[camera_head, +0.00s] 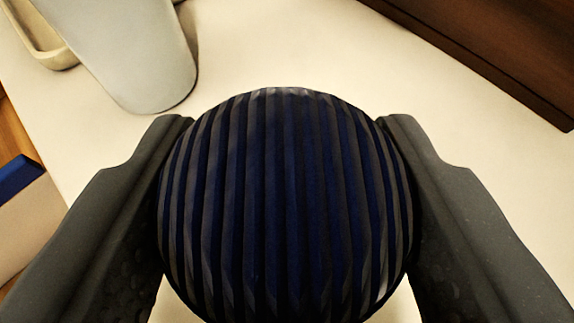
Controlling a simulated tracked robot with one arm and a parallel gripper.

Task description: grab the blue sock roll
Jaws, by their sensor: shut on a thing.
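The blue sock roll (285,205) is a round, ribbed, dark navy ball that fills the middle of the head camera view. My gripper (285,130) has one dark grey finger against its left side and the other against its right side. The fingers are shut on the roll. The roll's lower end is cut off by the picture's bottom edge. Whether it touches the surface below cannot be told.
A cream surface (290,45) lies behind the roll. A pale grey rounded object (140,60) and a beige tray-like rim (48,55) are at the upper left. A dark brown wooden piece (490,50) crosses the upper right. A blue-topped thing (18,178) shows at the left edge.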

